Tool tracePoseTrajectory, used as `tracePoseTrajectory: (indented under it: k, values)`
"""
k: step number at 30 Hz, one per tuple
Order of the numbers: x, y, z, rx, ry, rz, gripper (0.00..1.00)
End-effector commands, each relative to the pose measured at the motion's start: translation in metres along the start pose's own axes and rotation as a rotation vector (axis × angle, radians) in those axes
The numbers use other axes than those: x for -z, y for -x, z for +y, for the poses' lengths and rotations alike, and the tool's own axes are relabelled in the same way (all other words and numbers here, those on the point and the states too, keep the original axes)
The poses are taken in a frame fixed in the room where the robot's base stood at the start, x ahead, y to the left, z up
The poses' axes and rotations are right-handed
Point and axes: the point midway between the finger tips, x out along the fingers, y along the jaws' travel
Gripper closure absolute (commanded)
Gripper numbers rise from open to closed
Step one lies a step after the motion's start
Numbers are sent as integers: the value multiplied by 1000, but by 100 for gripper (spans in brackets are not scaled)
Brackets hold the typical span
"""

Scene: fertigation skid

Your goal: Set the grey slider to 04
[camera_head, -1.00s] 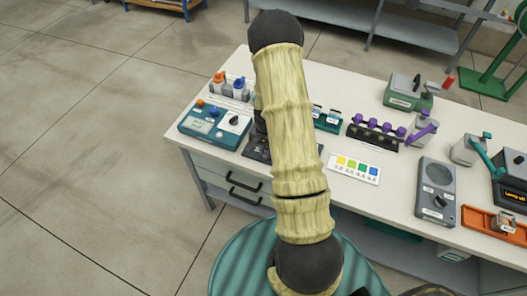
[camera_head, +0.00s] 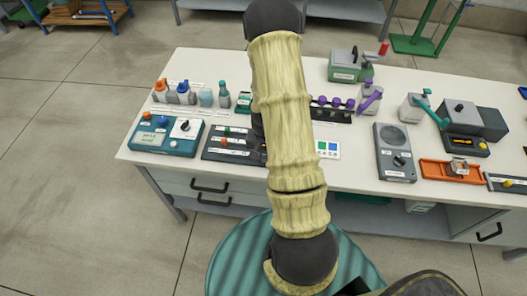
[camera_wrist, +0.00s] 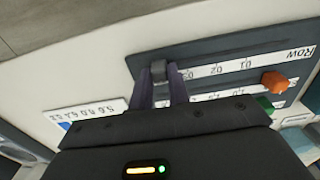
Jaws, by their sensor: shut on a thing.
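The dark slider panel (camera_head: 213,153) lies near the front edge of the table, partly behind my arm in the head view. In the wrist view the panel (camera_wrist: 215,48) appears upside down, with white number strips. The grey slider (camera_wrist: 158,68) is between the two fingers of my gripper (camera_wrist: 160,78), which is shut on it. It sits left of the 01 and 02 marks, close to a partly covered 03; the marks beyond are hidden by the fingers. An orange knob (camera_wrist: 275,82) and a green knob (camera_wrist: 264,103) are at the right. The head view hides my gripper.
A teal box with a dial (camera_head: 165,136) stands left of the panel, with several small bottles behind. A colour card (camera_head: 327,149) lies to the right. A grey speaker-like box (camera_head: 394,150) and an orange tray (camera_head: 450,170) are farther right.

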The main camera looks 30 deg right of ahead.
Motion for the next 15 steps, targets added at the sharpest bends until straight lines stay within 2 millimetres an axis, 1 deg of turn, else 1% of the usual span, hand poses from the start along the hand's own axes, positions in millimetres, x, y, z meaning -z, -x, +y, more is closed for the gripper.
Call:
tracePoseTrajectory:
  k: [15]
  values:
    - [-3,0,4,-3,12,-2,100]
